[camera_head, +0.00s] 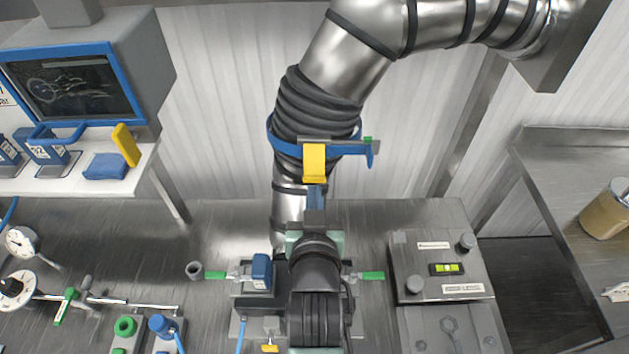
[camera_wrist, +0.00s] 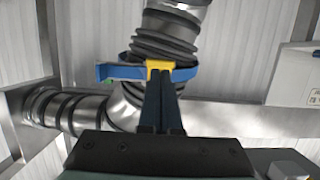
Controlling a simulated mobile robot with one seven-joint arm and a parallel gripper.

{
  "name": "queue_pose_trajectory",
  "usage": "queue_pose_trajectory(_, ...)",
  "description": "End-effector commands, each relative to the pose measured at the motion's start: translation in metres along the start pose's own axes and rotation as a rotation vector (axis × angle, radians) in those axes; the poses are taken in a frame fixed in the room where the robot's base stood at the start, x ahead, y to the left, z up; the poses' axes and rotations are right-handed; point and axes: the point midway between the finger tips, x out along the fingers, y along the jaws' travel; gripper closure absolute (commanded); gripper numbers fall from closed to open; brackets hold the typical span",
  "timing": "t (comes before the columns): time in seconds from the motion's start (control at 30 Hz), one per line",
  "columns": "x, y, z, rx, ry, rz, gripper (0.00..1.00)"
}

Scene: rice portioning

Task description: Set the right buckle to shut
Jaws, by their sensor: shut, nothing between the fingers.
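A blue strap (camera_head: 270,140) goes around the dark ribbed sleeve of the steel duct; it also shows in the wrist view (camera_wrist: 112,72). A yellow buckle part (camera_head: 314,160) hangs at the strap's front, with a grey bar and a small green piece at its right end. In the wrist view the yellow part (camera_wrist: 158,65) lies just past the fingertips. My gripper (camera_head: 315,190) is shut and empty, pointing up at the yellow part from below; its fingers (camera_wrist: 160,80) also show in the wrist view. I cannot tell whether they touch it, or whether the buckle is latched.
The steel duct (camera_head: 345,45) rises behind the bench and bends right. Below stand a green-handled valve (camera_head: 214,275) and a steel box with a level (camera_head: 447,269). A monitor (camera_head: 75,85) is at the left. A side table (camera_head: 570,165) with a jar is at the right.

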Motion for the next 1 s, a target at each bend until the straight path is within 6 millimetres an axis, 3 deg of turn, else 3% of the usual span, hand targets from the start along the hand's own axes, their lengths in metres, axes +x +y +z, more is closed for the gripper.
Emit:
queue_pose_trajectory(0.3,0.022,0.000,-0.001,0.000,0.000,0.000,1.00)
queue_pose_trajectory(0.7,0.024,0.000,0.001,0.000,0.001,0.000,1.00)
queue_pose_trajectory(1.0,0.031,0.000,0.014,0.000,0.086,0.001,1.00)
